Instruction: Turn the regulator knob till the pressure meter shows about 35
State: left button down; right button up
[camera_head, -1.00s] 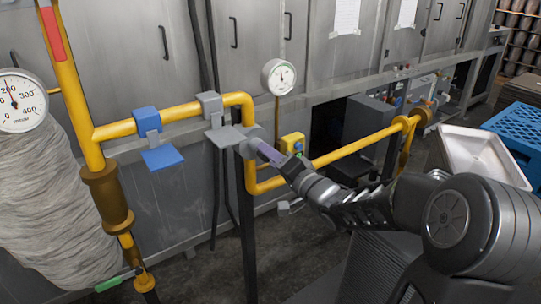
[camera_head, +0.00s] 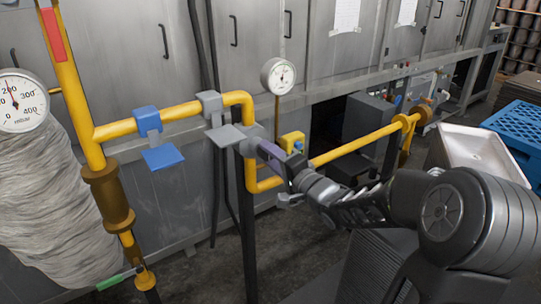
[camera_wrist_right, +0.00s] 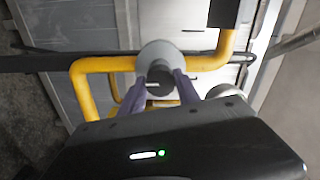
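The regulator knob (camera_head: 248,146) is a grey round part on the yellow pipe, at the middle of the head view. It also shows in the right wrist view (camera_wrist_right: 160,55), with a dark stub between my fingers. My right gripper (camera_wrist_right: 161,82) has its two purple fingers on either side of this stub and looks closed on it. In the head view my right gripper (camera_head: 266,150) reaches the knob from the right. A small round pressure meter (camera_head: 278,76) stands above the pipe, its needle near upright, its numbers too small to read. My left gripper is out of view.
A larger gauge (camera_head: 20,103) marked in mbar, needle near 200, is at the far left. A blue valve handle (camera_head: 162,158) and a grey one (camera_head: 226,135) sit on the yellow pipe (camera_head: 180,114). A yellow box (camera_head: 292,142) is close behind my gripper.

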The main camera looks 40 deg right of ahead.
jog(key=o, duration=0.4)
jog(key=s, duration=0.8)
jog(key=shift+p, duration=0.3)
jog(key=shift+w, duration=0.1)
